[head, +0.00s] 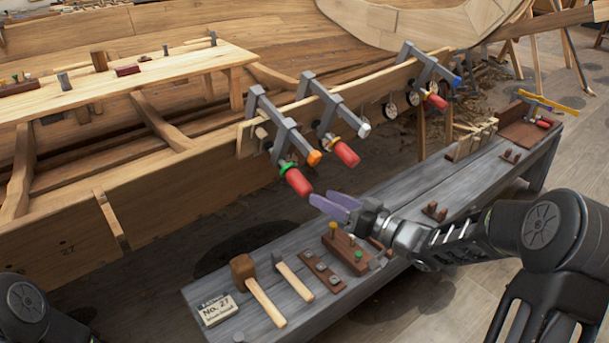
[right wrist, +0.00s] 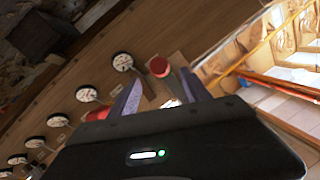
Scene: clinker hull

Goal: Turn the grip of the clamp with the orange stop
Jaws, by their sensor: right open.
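Three bar clamps hang on the plank edge. The leftmost clamp (head: 285,135) has the orange stop (head: 314,158) at its bar end. Its red grip (head: 298,182) with a green collar hangs below and left of the stop. My right gripper (head: 322,199) has purple fingers and is open and empty, just right of and below that grip's lower end. In the right wrist view, a red round grip end (right wrist: 159,67) shows ahead, between the open fingers; I see no contact. My left gripper is out of view.
The middle clamp's red grip (head: 346,154) with a white stop (head: 363,130) is close by on the right. The far clamp has a blue stop (head: 457,81). Below stands a grey bench (head: 235,322) with a mallet (head: 243,270), a hammer and wooden blocks.

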